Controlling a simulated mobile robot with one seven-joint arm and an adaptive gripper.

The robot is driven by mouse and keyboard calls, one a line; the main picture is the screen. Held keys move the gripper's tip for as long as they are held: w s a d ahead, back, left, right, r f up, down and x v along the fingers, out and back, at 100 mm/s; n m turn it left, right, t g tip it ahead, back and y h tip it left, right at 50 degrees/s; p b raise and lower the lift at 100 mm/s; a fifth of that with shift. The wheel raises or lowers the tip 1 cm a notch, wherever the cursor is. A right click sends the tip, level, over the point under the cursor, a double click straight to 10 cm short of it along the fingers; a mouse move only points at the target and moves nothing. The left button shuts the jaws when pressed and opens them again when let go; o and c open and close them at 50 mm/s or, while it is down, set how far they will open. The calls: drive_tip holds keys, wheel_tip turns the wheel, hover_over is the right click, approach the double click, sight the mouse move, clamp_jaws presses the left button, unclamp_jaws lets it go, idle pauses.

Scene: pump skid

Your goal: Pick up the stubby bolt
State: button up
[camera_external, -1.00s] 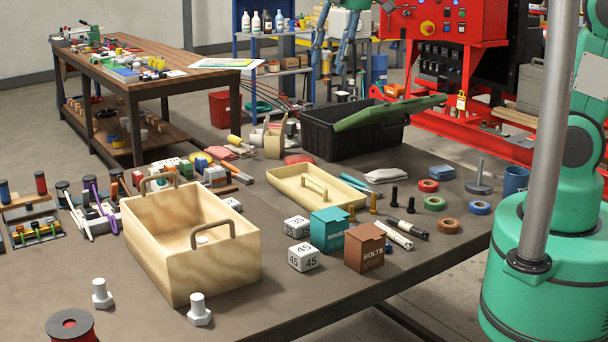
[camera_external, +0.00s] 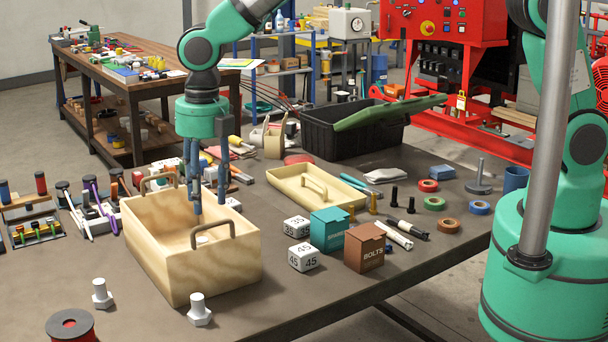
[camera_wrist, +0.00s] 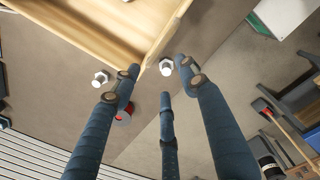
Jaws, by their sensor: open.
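Two pale grey bolts stand upright, heads down, on the dark table in front of the wooden box: one at the left (camera_external: 102,294) and a wider one by the box's near corner (camera_external: 199,311). I cannot tell for certain which is the stubby bolt. Two bolts also show in the wrist view, one left (camera_wrist: 101,77) and one beside the box corner (camera_wrist: 166,67). My gripper (camera_external: 208,205) points down over the wooden box (camera_external: 215,273), open and empty. Its blue fingers (camera_wrist: 158,80) are spread in the wrist view.
A red spool (camera_external: 71,325) stands at the near left. The box has raised handles (camera_external: 212,233) and a small pale object (camera_external: 203,240) inside. Number blocks (camera_external: 303,257), a teal box (camera_external: 329,230) and a brown bolts box (camera_external: 367,248) stand right. The near table between the bolts is clear.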

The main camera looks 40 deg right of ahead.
sight(197, 296)
drive_tip(key=s+a+f+n, duration=0.3)
drive_tip(key=s+a+f, duration=0.1)
drive_tip(key=a+f, duration=0.2)
drive_tip(key=shift+s+f, duration=0.2)
drive_tip(key=shift+s, duration=0.2)
drive_tip(key=shift+f+b, duration=0.4)
drive_tip(key=shift+f, duration=3.9)
drive_tip(key=shift+f, duration=0.1)
drive_tip(key=shift+d+f+b, duration=0.1)
drive_tip(key=shift+f+b, duration=0.3)
drive_tip(key=shift+f, duration=2.1)
clamp_jaws()
